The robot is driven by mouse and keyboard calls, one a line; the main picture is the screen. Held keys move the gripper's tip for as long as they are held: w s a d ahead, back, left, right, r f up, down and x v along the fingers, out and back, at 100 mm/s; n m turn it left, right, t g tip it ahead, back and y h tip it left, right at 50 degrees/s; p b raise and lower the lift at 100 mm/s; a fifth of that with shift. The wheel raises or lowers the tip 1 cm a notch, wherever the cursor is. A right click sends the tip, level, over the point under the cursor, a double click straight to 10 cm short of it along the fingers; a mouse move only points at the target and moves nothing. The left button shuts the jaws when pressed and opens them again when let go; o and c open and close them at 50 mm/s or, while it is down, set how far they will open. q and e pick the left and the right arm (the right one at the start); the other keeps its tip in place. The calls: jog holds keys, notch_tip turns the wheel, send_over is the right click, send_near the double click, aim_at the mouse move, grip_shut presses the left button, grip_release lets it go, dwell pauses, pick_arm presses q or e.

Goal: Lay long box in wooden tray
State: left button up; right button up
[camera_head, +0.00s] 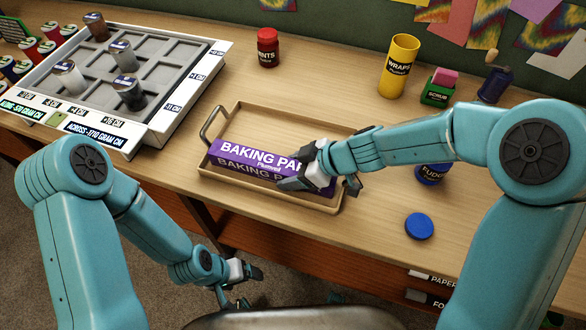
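The long box (235,154) is purple and white, labelled "BAKING PAP…". It lies along the near side of the wooden tray (300,117), within its rim as far as I can see. My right gripper (300,169) is at the box's right end, with its fingers over the box and hiding part of the label. I cannot tell whether the fingers press on the box or stand apart from it. My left gripper (246,286) hangs low in front of the table edge, open and empty, away from the box and tray.
A grey compartment rack (160,72) with several cans stands at left. A red jar (268,48), yellow tube (399,66), green scrub box (438,88) and dark blue grinder (494,84) stand behind. A blue jar (432,175) and blue lid (419,226) are right of the tray.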

dwell(0.5)
jog(key=shift+r, duration=0.2)
jog(key=p+v, duration=0.6)
jog(key=v, duration=0.5)
jog(key=shift+r, duration=0.15)
jog(key=shift+s+d+r, duration=0.15)
jog(key=shift+d+r, duration=0.1)
jog(key=shift+d, duration=0.1)
